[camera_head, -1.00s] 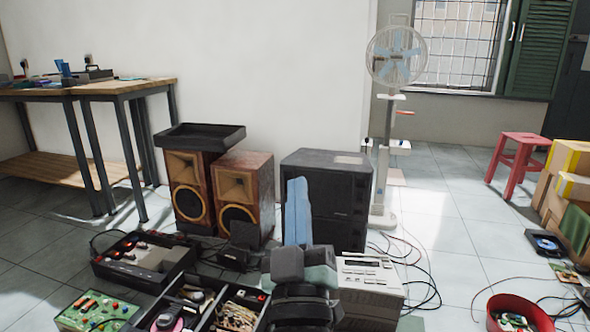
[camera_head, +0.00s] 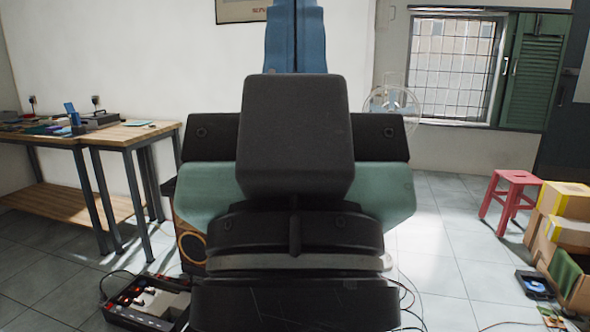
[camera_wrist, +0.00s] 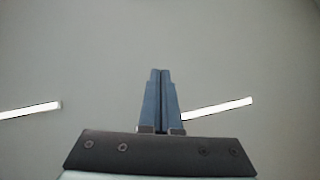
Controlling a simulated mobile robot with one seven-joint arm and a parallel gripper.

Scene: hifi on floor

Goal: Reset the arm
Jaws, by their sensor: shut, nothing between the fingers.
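My gripper (camera_head: 295,35) is raised upright in the middle of the head view, close to the camera. Its two blue fingers point up and lie side by side, shut and empty. The fingers also show in the wrist view (camera_wrist: 161,98), pressed together against a plain grey surface with two bright light strips. My dark wrist and green-grey hand housing fill the centre of the head view and hide most of the speakers and the floor behind.
Wooden workbenches (camera_head: 88,134) with small items stand at left. A black box with red lights (camera_head: 148,302) lies on the floor. A red stool (camera_head: 510,200) and cardboard boxes (camera_head: 560,235) are at right. A fan (camera_head: 391,105) is partly hidden. The tiled floor between my arm and the stool is clear.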

